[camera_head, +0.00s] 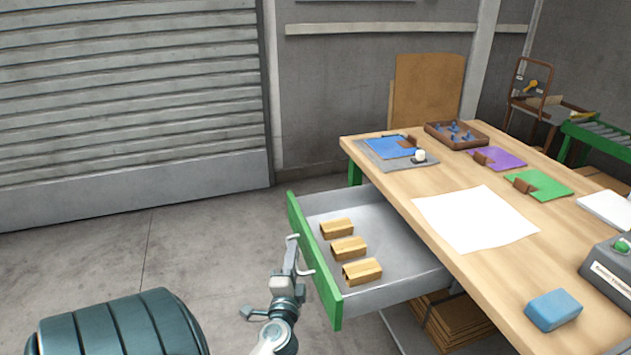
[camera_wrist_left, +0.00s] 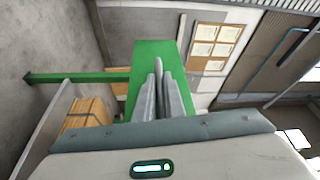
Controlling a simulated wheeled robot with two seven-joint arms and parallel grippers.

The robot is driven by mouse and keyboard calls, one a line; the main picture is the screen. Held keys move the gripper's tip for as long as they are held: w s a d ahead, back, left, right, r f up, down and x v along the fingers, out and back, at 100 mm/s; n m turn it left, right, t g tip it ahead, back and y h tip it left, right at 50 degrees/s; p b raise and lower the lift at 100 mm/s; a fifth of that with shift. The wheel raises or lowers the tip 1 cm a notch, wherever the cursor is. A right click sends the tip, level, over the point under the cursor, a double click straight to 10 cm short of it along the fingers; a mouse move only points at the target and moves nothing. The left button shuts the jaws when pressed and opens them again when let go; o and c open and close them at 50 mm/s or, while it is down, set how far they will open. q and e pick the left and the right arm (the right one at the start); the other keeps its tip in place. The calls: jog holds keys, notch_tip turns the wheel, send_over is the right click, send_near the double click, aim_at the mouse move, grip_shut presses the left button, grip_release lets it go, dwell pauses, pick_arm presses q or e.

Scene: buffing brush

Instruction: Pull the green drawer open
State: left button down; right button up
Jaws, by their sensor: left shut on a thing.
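The green drawer (camera_head: 311,262) stands open, pulled out to the left from under the workbench. Its grey inside holds several tan wooden blocks, one of them in front (camera_head: 362,271). My left gripper (camera_head: 294,256) is at the outer side of the green front panel and is shut on the drawer's handle (camera_head: 305,271). In the left wrist view the fingers (camera_wrist_left: 163,95) are close together in front of the green panel (camera_wrist_left: 150,58); the grip itself is partly hidden there. My right gripper is in neither view.
The wooden workbench (camera_head: 392,192) carries a white sheet (camera_head: 475,218), coloured mats, a brown tray (camera_head: 457,135), a blue block (camera_head: 553,310) and a grey box (camera_head: 610,268). Flat cardboard (camera_head: 455,322) lies below the drawer. The floor (camera_head: 110,250) left of the drawer is clear.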

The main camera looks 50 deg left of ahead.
pick_arm(q)
jog(key=shift+s+a, duration=0.25)
jog(key=shift+s, duration=0.25)
jog(key=shift+s+a, duration=0.2)
jog(key=shift+s, duration=0.3)
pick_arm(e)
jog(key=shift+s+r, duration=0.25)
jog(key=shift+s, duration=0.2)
